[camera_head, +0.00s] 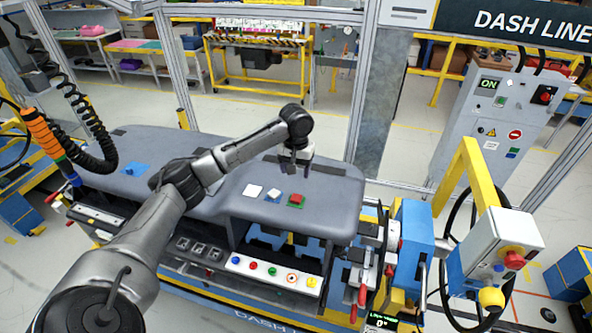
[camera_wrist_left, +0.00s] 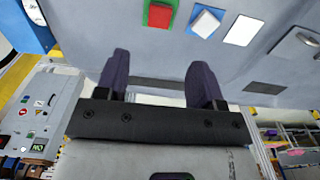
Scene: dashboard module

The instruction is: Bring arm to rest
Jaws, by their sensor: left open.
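My left arm (camera_head: 170,205) reaches in from the lower left over the grey dashboard module (camera_head: 330,200). My left gripper (camera_head: 294,168) points down above the dashboard's right part, just behind the red and green switch (camera_head: 296,200). In the left wrist view, the gripper (camera_wrist_left: 160,80) has its two dark fingers apart with nothing visible between them. The red and green switch (camera_wrist_left: 160,14), a white and blue switch (camera_wrist_left: 206,21) and a white square (camera_wrist_left: 243,30) lie on the grey surface beyond the fingertips. My right gripper is not in view.
A button strip (camera_head: 273,271) sits at the dashboard's front. Blue clamp fixtures (camera_head: 412,240) and a control box (camera_head: 500,250) on a yellow post stand to the right. A grey cabinet (camera_head: 500,125) stands behind right.

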